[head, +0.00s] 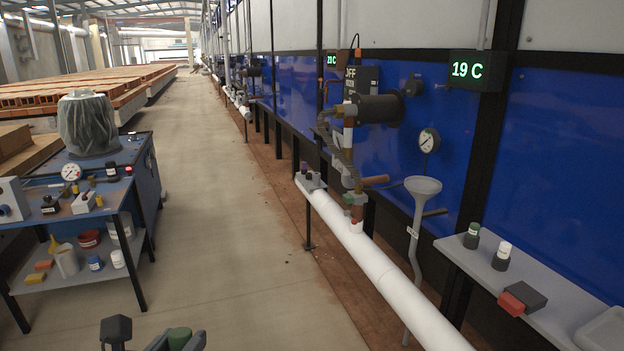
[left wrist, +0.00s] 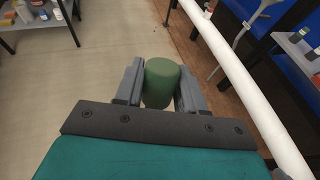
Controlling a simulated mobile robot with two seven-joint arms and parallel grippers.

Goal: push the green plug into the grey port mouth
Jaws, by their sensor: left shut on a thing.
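The green plug (head: 179,338) is a short dull-green cylinder at the bottom edge of the head view. My left gripper (head: 176,342) is shut on it, with one finger at each side. In the left wrist view the plug (left wrist: 162,84) stands between the grey fingers of the left gripper (left wrist: 160,76), its rounded end showing. The plug is over the walkway floor, apart from the blue wall. A small dark grey round fitting (head: 412,86) sits on the blue wall; I cannot tell whether it is the port mouth. My right gripper is not in view.
A white pipe (head: 375,262) runs along the wall, with a grey funnel (head: 422,186) beside it. A shelf (head: 462,258) at right holds small containers. A loaded cart (head: 68,272) stands at left. The walkway (head: 215,180) between is clear.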

